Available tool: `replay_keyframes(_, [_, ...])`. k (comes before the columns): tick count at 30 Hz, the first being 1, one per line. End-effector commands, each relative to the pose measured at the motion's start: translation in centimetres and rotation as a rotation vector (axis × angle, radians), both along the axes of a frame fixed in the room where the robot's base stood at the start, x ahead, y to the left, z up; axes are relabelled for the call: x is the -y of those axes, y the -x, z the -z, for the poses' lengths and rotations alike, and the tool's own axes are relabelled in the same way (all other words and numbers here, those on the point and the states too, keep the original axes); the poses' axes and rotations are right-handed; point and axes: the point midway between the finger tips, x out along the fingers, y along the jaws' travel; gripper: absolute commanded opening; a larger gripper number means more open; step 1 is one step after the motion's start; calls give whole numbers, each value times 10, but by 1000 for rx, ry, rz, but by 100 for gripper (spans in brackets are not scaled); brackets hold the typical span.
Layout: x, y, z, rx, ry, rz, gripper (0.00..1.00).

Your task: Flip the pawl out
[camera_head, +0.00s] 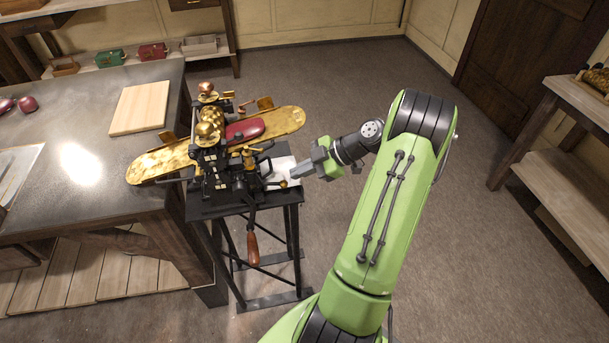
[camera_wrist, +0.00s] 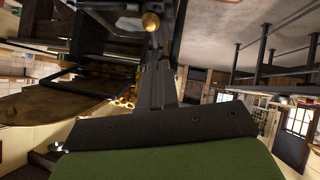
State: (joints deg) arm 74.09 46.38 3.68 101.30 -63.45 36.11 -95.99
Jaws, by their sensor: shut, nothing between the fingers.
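The drop roller machine (camera_head: 212,160) stands on a black metal stand (camera_head: 245,212), with brass rollers and black frame parts. A small brass knob (camera_head: 283,184) sits on its right side. A brass knob also shows at the top of the wrist view (camera_wrist: 150,21), just beyond my fingertips; it may be the end of the pawl, but I cannot make the pawl out for certain. My gripper (camera_head: 294,174) is shut and empty at the machine's right side, pointing left, close to the knob. Contact cannot be told. In the wrist view my closed fingers (camera_wrist: 158,68) reach up toward the knob.
A crank with a wooden handle (camera_head: 252,249) hangs at the stand's front. A long brass tray (camera_head: 285,121) crosses the machine. A red piece (camera_head: 244,129) lies on it. A grey-topped table (camera_head: 75,150) is at left. The floor to the right is clear.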

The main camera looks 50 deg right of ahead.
Motion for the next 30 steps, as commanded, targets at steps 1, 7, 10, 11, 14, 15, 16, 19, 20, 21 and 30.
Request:
replay_keyframes(1, [11, 10, -3, -6, 4, 15, 0])
replay_keyframes(7, [35, 38, -26, -5, 3, 14, 0])
replay_keyframes(10, [45, 51, -36, -5, 3, 13, 0])
replay_keyframes(11, [48, 54, -39, -4, 2, 12, 0])
replay_keyframes(14, [53, 61, -44, -5, 1, 11, 0])
replay_keyframes(15, [54, 62, -45, -6, 1, 12, 0])
replay_keyframes(16, [55, 63, -45, -7, 1, 11, 0])
replay_keyframes(19, [55, 64, -45, -6, 1, 9, 0])
replay_keyframes(20, [55, 63, -45, -6, 1, 9, 0])
replay_keyframes(21, [55, 63, -45, -7, 0, 10, 0])
replay_keyframes(30, [55, 63, -45, -7, 0, 10, 0])
